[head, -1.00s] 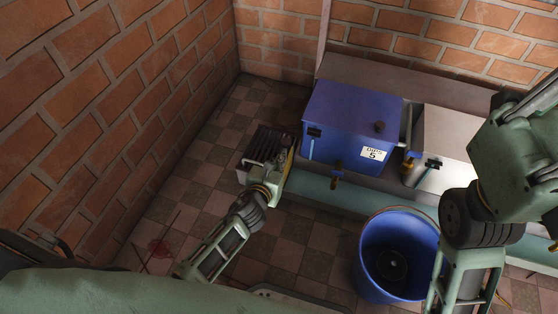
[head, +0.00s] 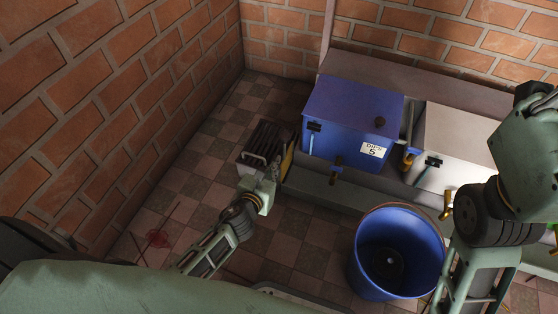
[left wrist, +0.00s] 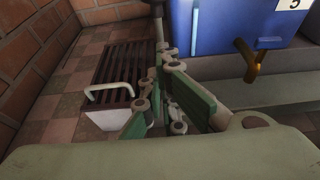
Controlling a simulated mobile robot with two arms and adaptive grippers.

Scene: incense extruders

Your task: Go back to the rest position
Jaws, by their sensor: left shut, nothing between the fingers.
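My left arm reaches up from the lower left in the head view. Its gripper (head: 276,172) is shut and empty, beside a dark slatted box with a pale handle (head: 262,142), in front of the blue box. In the left wrist view the green-padded fingers of the left gripper (left wrist: 166,62) are together, with the slatted box (left wrist: 120,72) just to their left. I cannot tell whether they touch it. My right arm shows at the right of the head view, but its gripper is outside the picture.
A blue box labelled 5 (head: 350,115) with a brass tap stands on a grey ledge (head: 318,187), next to a pale box (head: 455,140). A blue bucket (head: 365,262) stands on the checkered floor. Brick walls close the left and back. Floor left of the slatted box is clear.

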